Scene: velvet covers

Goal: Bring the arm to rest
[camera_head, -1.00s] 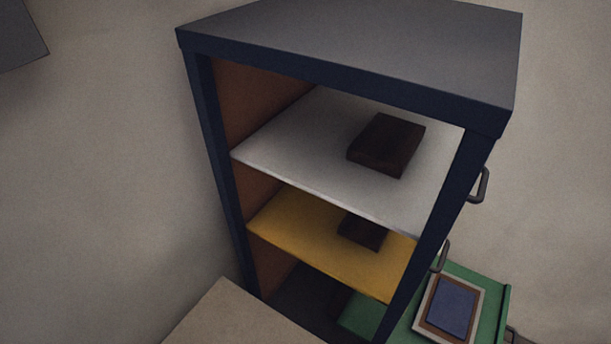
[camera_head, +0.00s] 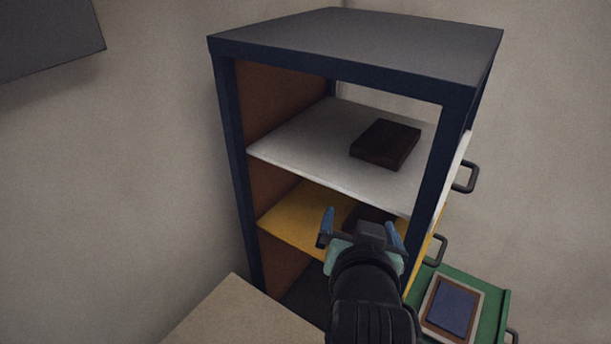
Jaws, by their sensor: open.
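My gripper (camera_head: 361,231) is in view at the lower middle, in front of the cabinet. Its two blue-tipped fingers are apart, with nothing between them. It covers part of the yellow shelf (camera_head: 289,217) and much of a dark block (camera_head: 371,213) there. My black arm reaches up to it from the bottom edge. I cannot tell how far the fingers are from the cabinet.
The dark blue cabinet (camera_head: 229,120) has a white shelf (camera_head: 300,152) with a dark brown block (camera_head: 386,143). A green drawer (camera_head: 496,318) stands out at the lower right, holding a framed blue panel (camera_head: 450,305). A beige surface (camera_head: 236,318) lies at the lower left.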

